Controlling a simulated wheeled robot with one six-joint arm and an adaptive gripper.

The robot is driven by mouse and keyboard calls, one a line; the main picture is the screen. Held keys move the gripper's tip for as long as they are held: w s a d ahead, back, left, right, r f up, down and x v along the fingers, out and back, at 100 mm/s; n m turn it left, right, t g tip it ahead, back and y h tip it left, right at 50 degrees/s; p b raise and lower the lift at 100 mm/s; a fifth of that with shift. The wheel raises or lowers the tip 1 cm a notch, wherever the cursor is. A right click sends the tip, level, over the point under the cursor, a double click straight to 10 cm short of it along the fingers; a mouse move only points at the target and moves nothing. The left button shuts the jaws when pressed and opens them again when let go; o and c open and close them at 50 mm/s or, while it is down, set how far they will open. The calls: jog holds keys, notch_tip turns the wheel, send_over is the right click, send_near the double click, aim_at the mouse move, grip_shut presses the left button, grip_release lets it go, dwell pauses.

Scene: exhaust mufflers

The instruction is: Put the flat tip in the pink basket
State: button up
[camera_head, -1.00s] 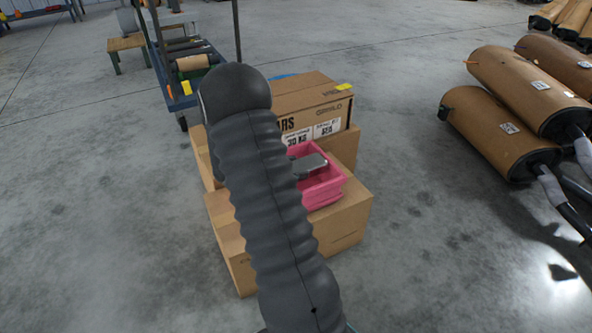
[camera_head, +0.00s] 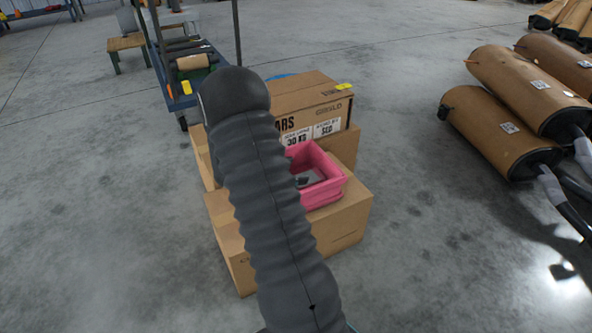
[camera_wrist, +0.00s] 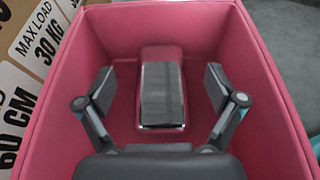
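The pink basket (camera_head: 330,192) stands on a cardboard box, partly hidden behind my arm in the head view. In the wrist view the basket's walls (camera_wrist: 255,60) surround my gripper (camera_wrist: 160,88). The flat tip (camera_wrist: 161,95), a shiny grey metal piece, is inside the basket and seems to lie on its floor. My gripper's two fingers are spread wide on either side of the flat tip, with a gap on both sides.
A large carton (camera_head: 310,105) stands right behind the basket. The box (camera_head: 345,220) under the basket has little free top. A blue cart (camera_head: 185,95) is behind at the left. Brown mufflers (camera_head: 500,130) are at the right.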

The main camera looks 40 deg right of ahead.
dwell(0.3)
jog(key=shift+r, duration=0.25)
jog(key=r+p+v, duration=0.1)
jog(key=p+v, duration=0.1)
jog(key=v, duration=1)
jog(key=s+a+r+m+t+y, duration=0.4)
jog(key=s+a+r+m+y, duration=0.2)
jog(key=s+a, duration=0.6)
jog(key=s+a+r+m+t+y, duration=0.4)
jog(key=s+a+r+m+y, duration=0.3)
jog(key=s+a+r+m, duration=0.2)
jog(key=s+a+r, duration=0.2)
jog(key=s, duration=0.1)
jog(key=shift+a+r+t+y, duration=0.25)
jog(key=shift+a+t+y, duration=0.05)
jog(key=shift+a+t, duration=0.1)
jog(key=shift+s, duration=0.1)
